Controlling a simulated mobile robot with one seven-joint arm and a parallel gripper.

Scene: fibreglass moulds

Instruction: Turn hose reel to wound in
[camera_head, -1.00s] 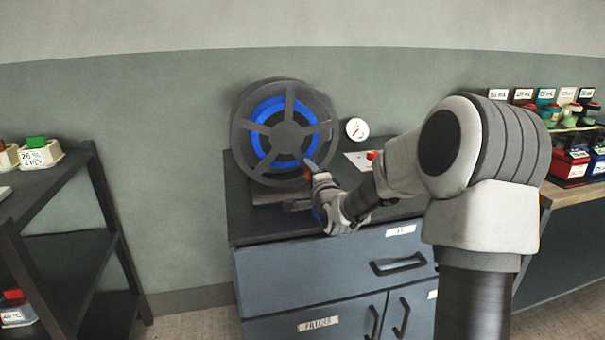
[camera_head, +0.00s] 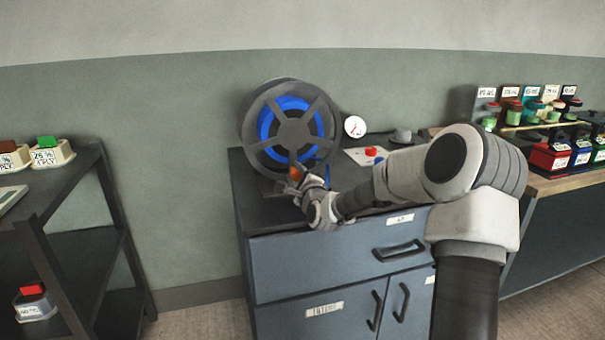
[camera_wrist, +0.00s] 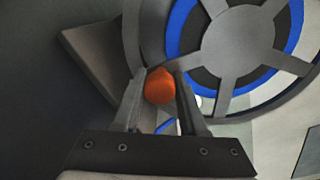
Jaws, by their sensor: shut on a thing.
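The hose reel (camera_head: 291,133) is a grey spoked wheel with blue hose behind the spokes. It stands upright on the dark top of a blue-grey cabinet. An orange knob (camera_head: 296,173) sits low on the reel's rim, and it also shows in the wrist view (camera_wrist: 160,86). My gripper (camera_head: 304,180) is at the bottom of the reel. In the wrist view its two fingers (camera_wrist: 160,98) are on either side of the knob, shut on it.
A round white gauge (camera_head: 355,127) and a panel with a red button (camera_head: 371,152) are right of the reel. A black shelf (camera_head: 75,180) with small bins stands at left. A bench (camera_head: 560,180) with coloured boxes is at right.

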